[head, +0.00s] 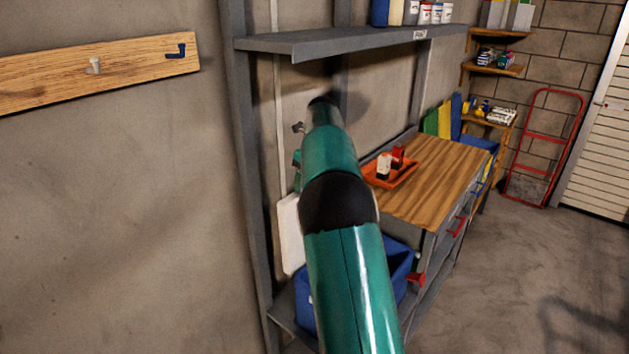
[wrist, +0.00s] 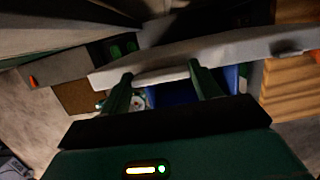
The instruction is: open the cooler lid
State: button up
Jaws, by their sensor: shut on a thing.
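The blue cooler (head: 308,312) sits low on the grey shelf unit, partly hidden behind my green arm. Its white lid (head: 289,235) stands raised, close to upright, at the cooler's left side. In the wrist view the lid (wrist: 240,50) is a pale slab across the picture, with the blue cooler (wrist: 180,93) seen below it. My gripper (wrist: 161,69) has its two dark green fingers at the lid's edge and is shut on it. The exact contact at the fingertips is dim. In the head view my arm hides the gripper.
A grey shelf (head: 350,42) with bottles and cans hangs above my arm. To the right, a wooden worktop (head: 435,180) holds an orange tray (head: 390,178). A red hand truck (head: 545,148) stands at the back wall. The floor at right is clear.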

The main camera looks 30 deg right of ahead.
jog(key=shift+w+a, duration=0.15)
jog(key=shift+w, duration=0.2)
jog(key=o, duration=1.4)
jog(key=v, duration=0.7)
jog(key=shift+r, duration=0.25)
jog(key=shift+s, duration=0.1)
